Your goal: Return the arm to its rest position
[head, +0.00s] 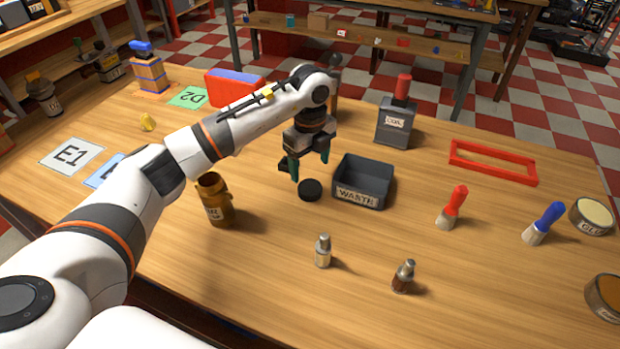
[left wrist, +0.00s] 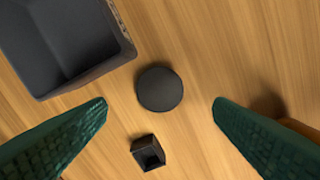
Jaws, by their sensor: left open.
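My left arm reaches in from the left in the head view. Its gripper (head: 311,168) points down over the table, just left of the waste bin. The gripper is open and empty, and its green fingers stand apart in the left wrist view (left wrist: 160,108). A round black lid (head: 310,190) lies on the table below the fingertips. It also shows between and beyond the fingers in the left wrist view (left wrist: 159,88). A small black open block (left wrist: 148,152) lies near the lid. My right gripper is in no view.
The grey waste bin (head: 363,184) stands right of the gripper. An amber open jar (head: 216,200) stands to its left. Two small bottles (head: 323,251) (head: 403,276) stand in front. A grey can (head: 396,124), a red frame (head: 493,162) and brushes (head: 452,208) are to the right.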

